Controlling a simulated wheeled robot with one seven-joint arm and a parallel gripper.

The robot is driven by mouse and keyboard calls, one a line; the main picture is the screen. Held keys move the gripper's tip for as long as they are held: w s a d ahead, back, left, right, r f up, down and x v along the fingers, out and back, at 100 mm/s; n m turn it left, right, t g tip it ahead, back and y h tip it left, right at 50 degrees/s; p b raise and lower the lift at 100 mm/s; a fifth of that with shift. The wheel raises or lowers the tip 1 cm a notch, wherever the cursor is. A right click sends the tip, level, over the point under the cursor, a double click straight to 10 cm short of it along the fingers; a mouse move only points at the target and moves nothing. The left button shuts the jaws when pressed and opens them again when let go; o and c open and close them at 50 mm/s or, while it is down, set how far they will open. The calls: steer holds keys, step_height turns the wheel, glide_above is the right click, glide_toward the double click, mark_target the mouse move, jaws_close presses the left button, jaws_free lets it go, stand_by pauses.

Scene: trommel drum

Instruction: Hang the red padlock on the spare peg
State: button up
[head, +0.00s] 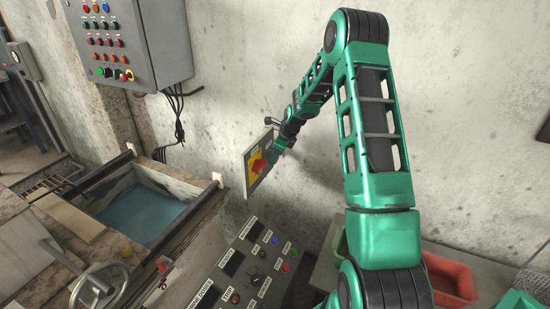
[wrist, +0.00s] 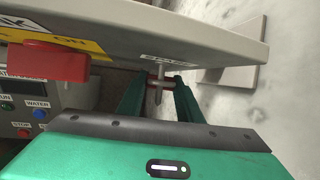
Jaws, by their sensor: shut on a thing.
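A grey rod, seemingly the spare peg (wrist: 158,95), stands out there below a label that seems to read "SPARE". The padlock and rod overlap in this view; I cannot tell whether the shackle is around the rod. In the head view, my gripper (head: 281,144) is at the right edge of the switch panel (head: 249,189); the padlock is hidden there.
A big red switch handle (head: 259,166) on a yellow plate stands out from the panel; it also shows in the wrist view (wrist: 45,61). A control desk (head: 237,268) stands below. The concrete wall (head: 235,70) is close behind.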

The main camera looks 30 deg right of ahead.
steer(key=o, duration=1.2)
steer(key=shift+r, duration=0.1)
steer(key=v, duration=1)
steer(key=shift+r, duration=0.25)
steer(key=shift+s, duration=0.2)
